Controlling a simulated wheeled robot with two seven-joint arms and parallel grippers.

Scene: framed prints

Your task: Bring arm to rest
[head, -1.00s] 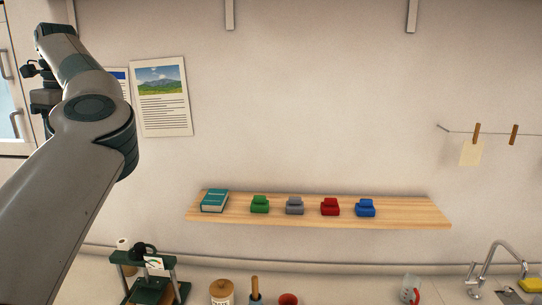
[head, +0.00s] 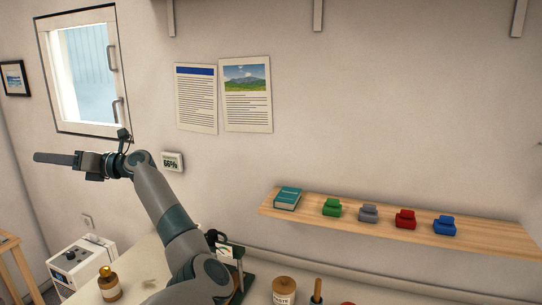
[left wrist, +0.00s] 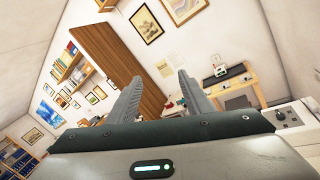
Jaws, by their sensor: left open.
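My left arm (head: 160,200) rises from the bottom middle of the head view and bends to the left at its upper end. My left gripper (head: 50,159) is at its far end, in front of the wall below the window, clear of everything around it. In the left wrist view the gripper (left wrist: 160,80) shows two grey fingers spread apart with nothing between them. It points out into the room. My right gripper is in neither view.
A wooden shelf (head: 400,230) on the right holds a teal book (head: 288,198) and several coloured clips. Two printed sheets (head: 247,95) hang above my arm. A window (head: 85,70) is at the left.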

